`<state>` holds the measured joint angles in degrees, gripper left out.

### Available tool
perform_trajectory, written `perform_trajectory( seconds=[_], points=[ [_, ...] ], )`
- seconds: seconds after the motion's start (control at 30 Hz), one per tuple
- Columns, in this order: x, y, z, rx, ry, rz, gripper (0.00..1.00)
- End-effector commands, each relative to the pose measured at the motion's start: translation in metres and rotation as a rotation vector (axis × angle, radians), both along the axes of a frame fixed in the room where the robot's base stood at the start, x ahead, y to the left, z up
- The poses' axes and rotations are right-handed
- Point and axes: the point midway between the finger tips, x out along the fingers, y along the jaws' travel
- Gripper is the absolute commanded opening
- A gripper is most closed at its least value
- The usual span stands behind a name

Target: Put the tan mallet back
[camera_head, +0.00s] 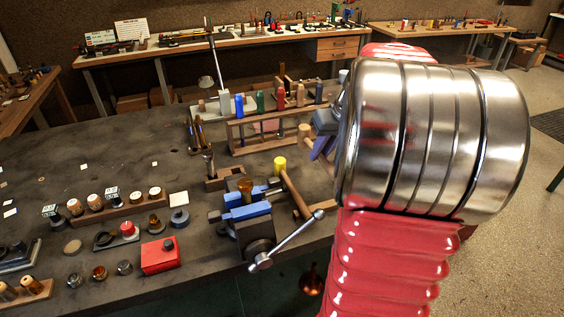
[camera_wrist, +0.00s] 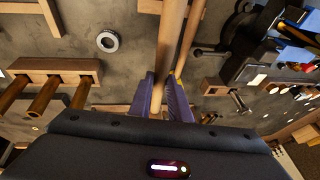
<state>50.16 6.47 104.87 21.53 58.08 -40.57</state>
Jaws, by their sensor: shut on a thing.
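The tan mallet is in my gripper. In the wrist view its pale wooden handle (camera_wrist: 170,45) runs between the two purple fingers (camera_wrist: 164,102) and out past the top edge. In the head view a tan wooden end (camera_head: 305,130) shows just beyond the purple fingers (camera_head: 322,148), above the bench. My arm hides most of the handle there. The gripper is shut on the handle. Whether the mallet touches anything below cannot be told. A yellow-headed mallet (camera_head: 280,165) with a wooden handle is close by, beside the vise; its handle also shows in the wrist view (camera_wrist: 190,40).
The vise (camera_head: 255,225) with blue jaws and a long bar stands at the bench's front edge. Behind is a wooden rack (camera_head: 240,138) of coloured handles. A small wooden block (camera_head: 225,182) holds a dark tool. The bench's left middle is mostly clear.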

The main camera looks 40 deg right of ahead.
Motion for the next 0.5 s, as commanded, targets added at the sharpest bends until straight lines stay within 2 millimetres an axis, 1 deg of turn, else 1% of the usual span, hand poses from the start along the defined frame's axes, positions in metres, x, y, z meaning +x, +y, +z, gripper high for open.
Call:
perform_trajectory(
  seconds=[0.03,0.13,0.5],
  points=[
    [0.0056,-0.0026,-0.0054,-0.001,0.000,-0.001,0.00],
    [0.0109,-0.0056,-0.0115,-0.002,0.001,-0.006,0.00],
    [0.0121,-0.0065,-0.0137,-0.002,0.001,-0.008,0.00]
  ],
)
